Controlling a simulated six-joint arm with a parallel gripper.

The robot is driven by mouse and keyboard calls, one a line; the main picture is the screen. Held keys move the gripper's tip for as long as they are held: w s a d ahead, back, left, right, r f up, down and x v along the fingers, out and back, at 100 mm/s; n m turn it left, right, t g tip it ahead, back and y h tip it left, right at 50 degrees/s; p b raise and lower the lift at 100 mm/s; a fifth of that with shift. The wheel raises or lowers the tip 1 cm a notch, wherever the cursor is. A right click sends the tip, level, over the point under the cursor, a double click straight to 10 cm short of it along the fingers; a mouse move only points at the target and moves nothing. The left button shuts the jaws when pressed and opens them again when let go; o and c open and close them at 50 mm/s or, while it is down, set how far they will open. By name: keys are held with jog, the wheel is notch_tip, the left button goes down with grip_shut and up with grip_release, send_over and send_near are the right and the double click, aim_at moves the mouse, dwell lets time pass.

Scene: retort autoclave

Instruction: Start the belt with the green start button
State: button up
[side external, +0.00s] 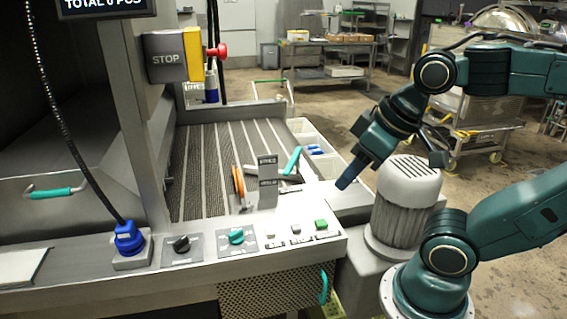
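The green start button (321,224) sits at the right end of the control panel (205,272), on the sloping front of the belt machine. My gripper (350,174) hangs above and to the right of the button, apart from it, pointing down and left. Its dark blue tip is over the machine's right edge. From this side I cannot make out a gap between the fingers, and nothing shows held in it. The ribbed belt (205,165) lies behind the panel.
Two small pale buttons (295,229) sit left of the green one, then a teal knob (236,236) and a black knob (181,244). A metal bracket (268,182) stands behind the panel. A grey motor (405,200) stands close right. A red stop button (217,51) is above.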

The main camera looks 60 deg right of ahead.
dwell(0.3)
grip_shut()
dwell(1.6)
